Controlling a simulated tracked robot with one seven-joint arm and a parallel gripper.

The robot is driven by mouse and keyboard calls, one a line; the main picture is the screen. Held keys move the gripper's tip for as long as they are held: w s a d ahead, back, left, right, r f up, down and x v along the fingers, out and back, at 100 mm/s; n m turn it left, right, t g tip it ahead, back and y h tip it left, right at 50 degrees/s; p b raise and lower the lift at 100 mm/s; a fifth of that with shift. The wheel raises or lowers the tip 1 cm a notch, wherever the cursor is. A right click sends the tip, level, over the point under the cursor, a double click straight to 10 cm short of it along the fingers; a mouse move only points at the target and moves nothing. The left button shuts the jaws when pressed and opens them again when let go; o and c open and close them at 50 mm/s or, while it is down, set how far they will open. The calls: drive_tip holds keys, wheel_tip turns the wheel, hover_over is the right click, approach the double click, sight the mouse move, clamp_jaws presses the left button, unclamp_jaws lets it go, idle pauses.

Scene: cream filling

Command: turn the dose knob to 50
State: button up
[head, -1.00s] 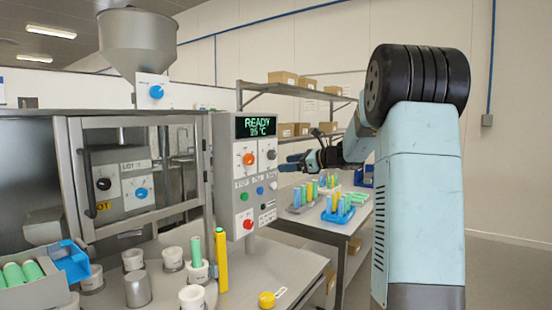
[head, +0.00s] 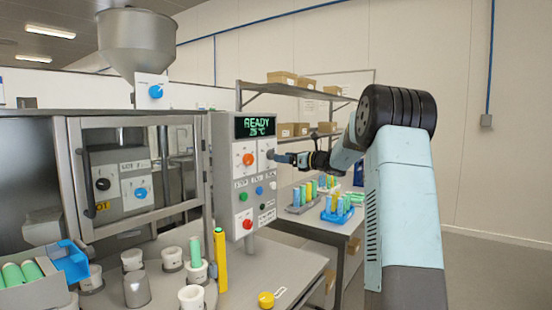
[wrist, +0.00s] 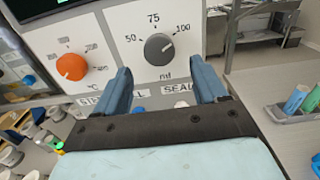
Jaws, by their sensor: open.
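The dose knob is a grey round knob (wrist: 159,49) on a white plate marked 50, 75, 100 and ml. A small light mark on it seems to point up and right, towards the 100 side. In the head view the knob (head: 270,155) is at the right of the control panel, partly hidden by my gripper (head: 284,158). In the wrist view my gripper (wrist: 164,80) is open and empty. Its two blue fingers lie left and right below the knob in the picture, and the knob appears between their lines. I see no contact.
An orange temperature knob (wrist: 71,67) sits left of the dose knob. The panel display (head: 255,127) reads READY. Buttons and a red knob (head: 247,224) lie below. A side table with tube racks (head: 338,213) stands behind on the right.

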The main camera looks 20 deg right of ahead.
sight(271, 155)
drive_tip(key=shift+x, duration=2.5)
drive_tip(key=c, duration=1)
